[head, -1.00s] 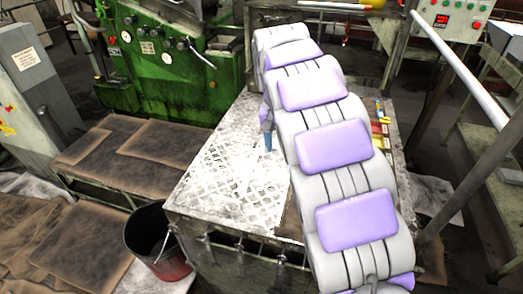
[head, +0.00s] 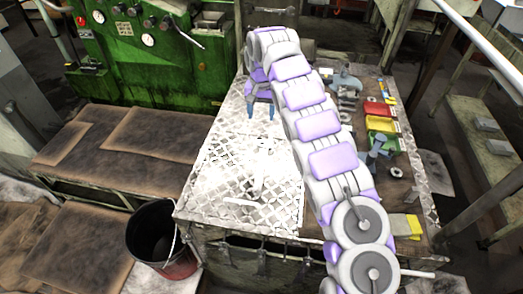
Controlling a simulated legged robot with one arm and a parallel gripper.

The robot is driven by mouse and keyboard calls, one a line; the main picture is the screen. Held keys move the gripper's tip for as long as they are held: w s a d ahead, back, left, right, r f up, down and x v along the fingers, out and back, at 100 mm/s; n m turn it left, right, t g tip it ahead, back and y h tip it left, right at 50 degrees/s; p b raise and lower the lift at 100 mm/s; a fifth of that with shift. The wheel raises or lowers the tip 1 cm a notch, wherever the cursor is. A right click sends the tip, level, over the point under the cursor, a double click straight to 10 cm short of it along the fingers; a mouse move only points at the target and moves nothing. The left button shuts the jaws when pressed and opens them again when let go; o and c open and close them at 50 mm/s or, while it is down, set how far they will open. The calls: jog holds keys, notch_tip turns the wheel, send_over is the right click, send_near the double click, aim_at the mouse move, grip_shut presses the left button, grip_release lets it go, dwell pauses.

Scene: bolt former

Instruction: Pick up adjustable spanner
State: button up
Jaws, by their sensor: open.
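A pale, elongated tool that looks like the adjustable spanner (head: 260,172) lies on the bright tread-plate top of the bench. It is washed out by glare, so its jaw end is hard to make out. My gripper (head: 260,111) is open with its two blue fingertips pointing down. It hangs over the far part of the plate, beyond the tool in the picture and apart from it. Nothing is between the fingers. My arm covers the middle strip of the bench.
The bench's right side holds a red bin (head: 377,109), a yellow bin (head: 381,124), a green bin (head: 384,139) and small parts. A black bucket (head: 152,238) stands at front left. A green machine (head: 140,50) stands behind. The tread plate (head: 215,190) is mostly clear.

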notch_tip(320, 180, down, 6)
jog(key=d+r+b, duration=0.1)
jog(key=d, duration=0.1)
jog(key=b, duration=0.1)
send_over(263, 151)
jog(key=f, duration=0.5)
jog(key=shift+w+a+f, duration=0.3)
jog(key=shift+w+f, duration=0.05)
jog(key=shift+w, duration=0.05)
jog(key=shift+a+f, duration=0.2)
jog(key=shift+f, duration=0.15)
jog(key=shift+s+d+f, duration=0.1)
jog(key=shift+d+f, duration=0.1)
jog(key=shift+d, duration=0.05)
jog(key=f, duration=0.1)
jog(key=f+b, duration=0.1)
jog(key=d+f, duration=0.1)
jog(key=f, duration=0.1)
jog(key=shift+s+d+f, duration=0.1)
jog(key=shift+s, duration=0.3)
jog(key=shift+f, duration=0.2)
jog(key=shift+a, duration=0.55)
jog(key=shift+c, duration=0.7)
jog(key=shift+d+r, duration=0.1)
jog(key=shift+d, duration=0.25)
jog(key=c, duration=0.6)
jog(key=shift+a, duration=0.15)
grip_shut()
